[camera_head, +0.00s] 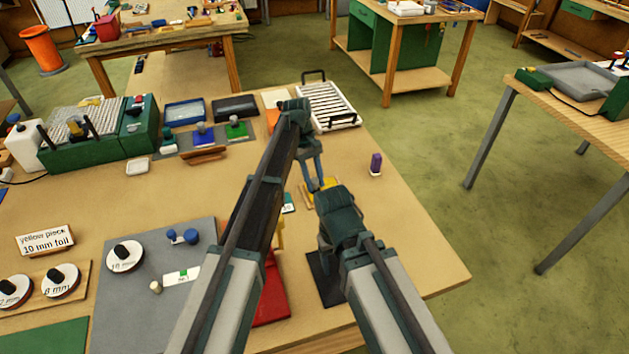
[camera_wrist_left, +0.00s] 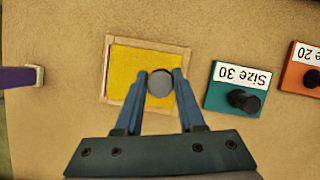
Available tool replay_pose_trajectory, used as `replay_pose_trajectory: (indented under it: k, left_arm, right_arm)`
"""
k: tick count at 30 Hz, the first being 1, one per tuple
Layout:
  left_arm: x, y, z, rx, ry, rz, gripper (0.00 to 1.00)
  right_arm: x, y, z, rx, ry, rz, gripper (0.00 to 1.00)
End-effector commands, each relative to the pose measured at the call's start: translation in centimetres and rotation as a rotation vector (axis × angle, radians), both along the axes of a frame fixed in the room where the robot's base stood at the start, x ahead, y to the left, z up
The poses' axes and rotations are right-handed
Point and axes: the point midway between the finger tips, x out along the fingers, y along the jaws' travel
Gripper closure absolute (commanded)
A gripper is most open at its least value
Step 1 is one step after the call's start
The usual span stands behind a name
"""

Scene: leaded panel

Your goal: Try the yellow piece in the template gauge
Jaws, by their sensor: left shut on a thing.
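The yellow piece (camera_wrist_left: 130,70) is a flat panel with a round grey knob (camera_wrist_left: 160,84) on top. It lies within a light wooden frame, the template gauge (camera_wrist_left: 150,40), in the left wrist view. A narrow strip shows between piece and frame at the left side. Whether it is fully seated I cannot tell. My left gripper (camera_wrist_left: 160,90) is shut on the knob. In the head view my left gripper (camera_head: 317,188) reaches down at the gauge, with the yellow (camera_head: 330,184) partly hidden behind it. My right gripper (camera_head: 322,262) is nearer the front, its fingers mostly hidden by its own wrist.
A green Size 30 block (camera_wrist_left: 238,88) and an orange Size 20 block (camera_wrist_left: 300,70) stand right of the gauge. A purple object (camera_head: 375,163) stands to its right in the head view. A white rack (camera_head: 328,106) lies behind. A red item (camera_head: 272,290) lies in front.

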Motion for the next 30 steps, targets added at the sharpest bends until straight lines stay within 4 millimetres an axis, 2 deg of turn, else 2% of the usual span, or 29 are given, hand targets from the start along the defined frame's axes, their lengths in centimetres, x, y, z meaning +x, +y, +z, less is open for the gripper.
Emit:
replay_pose_trajectory:
  k: [9, 21, 30]
  left_arm:
    - [0.0, 0.0, -0.9, 0.000, 0.000, 0.000, 1.00]
    - [0.0, 0.0, 0.2, 0.000, 0.000, 0.000, 1.00]
    - [0.0, 0.0, 0.1, 0.000, 0.000, 0.000, 1.00]
  right_arm:
    - [0.0, 0.0, -0.9, 0.000, 0.000, 0.000, 0.32]
    - [0.0, 0.0, 0.2, 0.000, 0.000, 0.000, 0.32]
    - [0.0, 0.0, 0.1, 0.000, 0.000, 0.000, 0.32]
